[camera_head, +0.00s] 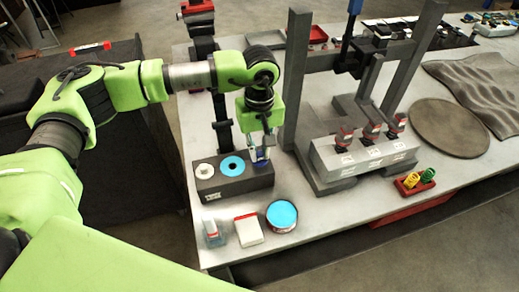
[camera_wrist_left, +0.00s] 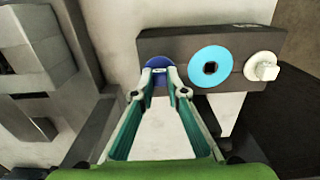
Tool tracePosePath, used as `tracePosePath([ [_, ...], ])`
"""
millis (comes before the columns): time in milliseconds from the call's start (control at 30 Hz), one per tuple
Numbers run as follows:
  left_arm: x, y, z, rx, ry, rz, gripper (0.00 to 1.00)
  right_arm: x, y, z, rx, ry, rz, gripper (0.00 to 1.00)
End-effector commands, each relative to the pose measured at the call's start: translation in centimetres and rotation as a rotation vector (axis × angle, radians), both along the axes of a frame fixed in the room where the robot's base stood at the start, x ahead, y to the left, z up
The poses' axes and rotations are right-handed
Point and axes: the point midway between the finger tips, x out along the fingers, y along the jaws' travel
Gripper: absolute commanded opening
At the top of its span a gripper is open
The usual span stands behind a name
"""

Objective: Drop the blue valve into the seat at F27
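My left gripper (camera_head: 262,160) points down over the right end of a dark valve block (camera_head: 247,185). In the left wrist view, the fingertips (camera_wrist_left: 162,88) close in on both sides of a round blue valve (camera_wrist_left: 158,63). The blue valve appears gripped at the block's end; I cannot tell whether it still touches the block. The block also carries a light-blue disc (camera_head: 232,166) with a dark square centre and a white piece (camera_head: 205,171). No F27 label is readable. My right gripper is not in view.
A grey block (camera_head: 365,158) with several red-and-black topped pieces stands right, under a tall grey frame (camera_head: 296,80). A blue-topped tin (camera_head: 282,215), a white box (camera_head: 248,230) and a small clear container (camera_head: 213,234) stand at the front. A red tray (camera_head: 414,186) is at right.

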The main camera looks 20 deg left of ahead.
Motion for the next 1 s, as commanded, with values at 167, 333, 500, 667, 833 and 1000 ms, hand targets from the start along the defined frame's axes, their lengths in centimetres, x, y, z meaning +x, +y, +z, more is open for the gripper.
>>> tracePosePath([
  [167, 0.0, 0.0, 0.2, -0.001, -0.001, 0.0, 0.0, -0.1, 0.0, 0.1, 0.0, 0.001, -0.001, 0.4],
  [333, 0.0, 0.0, 1.0, 0.0, -0.001, 0.0, 0.0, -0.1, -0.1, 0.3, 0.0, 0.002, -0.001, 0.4],
  [500, 0.0, 0.0, 1.8, 0.0, -0.001, 0.0, 0.0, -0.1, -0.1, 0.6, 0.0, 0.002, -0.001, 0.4],
  [667, 0.0, 0.0, 2.7, 0.001, -0.001, 0.0, 0.0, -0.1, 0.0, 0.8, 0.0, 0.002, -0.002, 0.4],
  [833, 0.0, 0.0, 3.5, -0.001, -0.002, 0.0, 0.0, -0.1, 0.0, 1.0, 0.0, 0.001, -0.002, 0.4],
  [1000, 0.0, 0.0, 4.4, -0.002, -0.001, 0.0, 0.0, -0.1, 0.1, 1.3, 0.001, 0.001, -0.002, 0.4],
])
